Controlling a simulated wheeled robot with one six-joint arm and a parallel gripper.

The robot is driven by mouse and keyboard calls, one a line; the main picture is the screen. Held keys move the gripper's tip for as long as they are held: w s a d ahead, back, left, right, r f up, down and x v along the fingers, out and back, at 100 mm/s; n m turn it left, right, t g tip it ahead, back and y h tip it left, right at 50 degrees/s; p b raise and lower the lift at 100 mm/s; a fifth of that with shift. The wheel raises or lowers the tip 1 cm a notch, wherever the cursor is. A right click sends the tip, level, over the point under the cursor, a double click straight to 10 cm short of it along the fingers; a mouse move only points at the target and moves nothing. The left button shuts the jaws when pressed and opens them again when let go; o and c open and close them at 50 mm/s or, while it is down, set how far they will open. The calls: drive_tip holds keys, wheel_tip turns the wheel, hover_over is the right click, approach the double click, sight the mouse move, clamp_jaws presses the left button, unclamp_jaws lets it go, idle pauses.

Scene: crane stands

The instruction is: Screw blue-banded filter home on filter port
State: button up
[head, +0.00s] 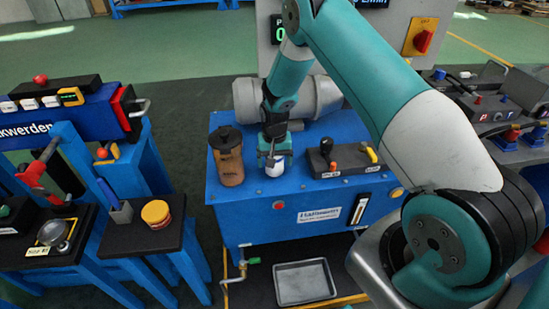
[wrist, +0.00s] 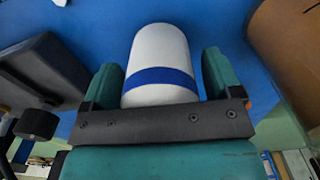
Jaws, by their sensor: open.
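The blue-banded filter (wrist: 161,55) is a white rounded canister with a blue stripe. In the wrist view it stands between the two fingers of my gripper (wrist: 160,88), with a narrow gap visible on each side. In the head view the filter (head: 275,168) is on top of the blue tank unit (head: 235,205), just under my gripper (head: 273,158). My gripper is open around the filter. The filter port is not visible; the filter's lower end and what lies under it are hidden.
A brown canister with a black lid (head: 227,156) stands close left of the filter. A black control box with levers (head: 335,159) is close on the right. A grey motor (head: 318,97) lies behind. A grey tray (head: 304,282) is on the floor in front.

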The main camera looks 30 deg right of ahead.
drive_tip(key=c, duration=1)
drive_tip(key=m, duration=0.5)
drive_tip(key=shift+m, duration=1)
drive_tip(key=m, duration=0.3)
